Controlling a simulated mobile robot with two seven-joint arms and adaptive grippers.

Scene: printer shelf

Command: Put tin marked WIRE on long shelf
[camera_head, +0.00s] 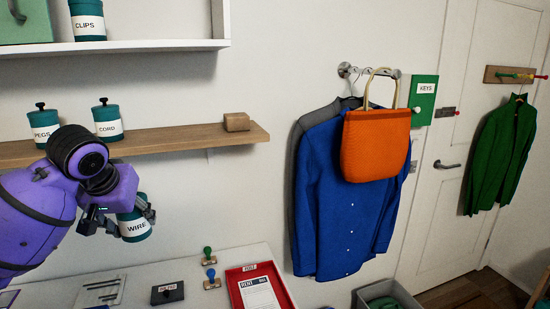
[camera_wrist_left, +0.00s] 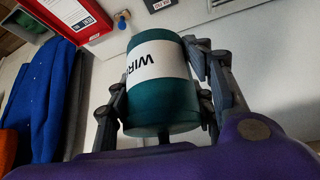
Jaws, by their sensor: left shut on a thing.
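The tin marked WIRE (camera_head: 134,225) is teal with a white label. My left gripper (camera_head: 122,212) is shut on it and holds it in the air below the long wooden shelf (camera_head: 180,137) and above the desk. The left wrist view shows the tin (camera_wrist_left: 162,95) between the two fingers of my left gripper (camera_wrist_left: 165,90). On the long shelf stand a tin marked PEGS (camera_head: 43,125) and a tin marked CORD (camera_head: 107,121), with a small wooden block (camera_head: 237,122) near its right end. My right gripper is not in view.
A white upper shelf (camera_head: 130,46) holds a tin marked CLIPS (camera_head: 87,18) and a green box. The long shelf is bare between the CORD tin and the block. The desk below carries a red tray (camera_head: 236,293) and stamps (camera_head: 209,256). Coats and an orange bag (camera_head: 375,146) hang right.

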